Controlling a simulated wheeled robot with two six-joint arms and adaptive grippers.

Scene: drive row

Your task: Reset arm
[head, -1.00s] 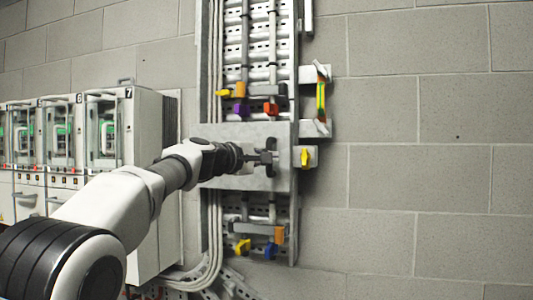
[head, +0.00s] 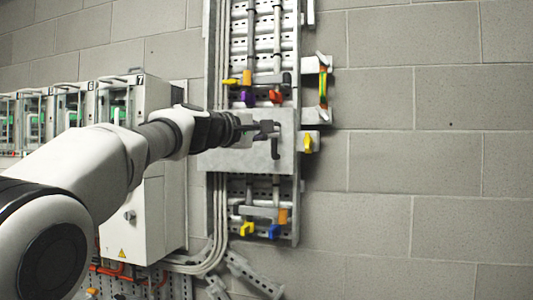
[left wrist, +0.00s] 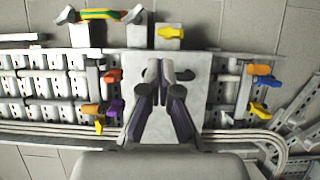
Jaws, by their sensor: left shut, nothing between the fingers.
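My left gripper (head: 268,130) reaches in from the left in the head view, in front of the grey metal plate (head: 225,162) on the wall rail. Its dark fingers are together and hold nothing. In the left wrist view the gripper (left wrist: 163,72) shows over the same plate (left wrist: 192,60), with its tips drawn together. I cannot tell how far the tips are from the plate. My right gripper is in neither view.
Coloured valve levers sit above the plate, including a red one (head: 276,97), and below it, including a blue one (head: 274,231). A yellow lever (head: 308,144) sticks out at right. Numbered cabinets (head: 138,220) stand at left. The block wall (head: 440,180) at right is bare.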

